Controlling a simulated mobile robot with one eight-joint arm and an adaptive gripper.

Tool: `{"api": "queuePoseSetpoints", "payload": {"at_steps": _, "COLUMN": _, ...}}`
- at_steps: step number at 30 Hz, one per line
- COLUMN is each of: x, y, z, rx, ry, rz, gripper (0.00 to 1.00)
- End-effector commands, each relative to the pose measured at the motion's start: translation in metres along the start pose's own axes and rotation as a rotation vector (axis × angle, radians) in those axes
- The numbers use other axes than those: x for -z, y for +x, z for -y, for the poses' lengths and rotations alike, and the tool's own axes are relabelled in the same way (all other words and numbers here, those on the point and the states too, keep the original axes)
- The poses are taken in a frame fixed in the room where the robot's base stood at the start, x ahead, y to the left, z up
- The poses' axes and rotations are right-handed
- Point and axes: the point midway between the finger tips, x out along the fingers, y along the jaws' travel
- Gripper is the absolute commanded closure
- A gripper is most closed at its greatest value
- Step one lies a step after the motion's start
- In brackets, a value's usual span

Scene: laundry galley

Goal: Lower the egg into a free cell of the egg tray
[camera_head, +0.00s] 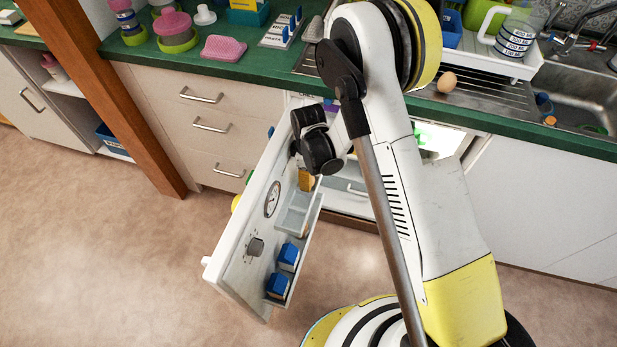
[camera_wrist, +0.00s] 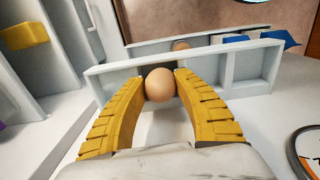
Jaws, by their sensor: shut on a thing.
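The brown egg (camera_wrist: 160,84) sits between the two yellow fingers of my gripper (camera_wrist: 160,82) in the wrist view, and the gripper is shut on it. A pale, divided tray (camera_wrist: 245,67) lies just beyond the egg. The egg overlaps the tray's near wall in the picture; I cannot tell whether they touch. A second brown rounded thing (camera_wrist: 181,45), which looks like an egg, shows behind that wall. In the head view my gripper (camera_head: 307,180) is mostly hidden by my arm, above the pale tray (camera_head: 292,222) on the open door's inner side.
The open white door (camera_head: 232,250) juts out over the floor. Blue-topped cartons (camera_head: 283,270) stand in its rack, nearer the door's free end. Another egg (camera_head: 447,82) rests on the steel drainer by the sink. A yellow block (camera_wrist: 25,36) shows at left in the wrist view.

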Motion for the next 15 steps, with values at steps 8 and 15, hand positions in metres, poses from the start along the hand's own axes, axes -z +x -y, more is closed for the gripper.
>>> {"api": "queuePoseSetpoints", "payload": {"at_steps": 8, "x": 0.0, "y": 0.007, "z": 0.0, "rx": 0.001, "ry": 0.0, "rz": 0.001, "gripper": 1.0}}
{"api": "queuePoseSetpoints", "payload": {"at_steps": 15, "x": -0.001, "y": 0.013, "z": 0.001, "rx": 0.002, "ry": 0.0, "rz": 0.002, "gripper": 1.0}}
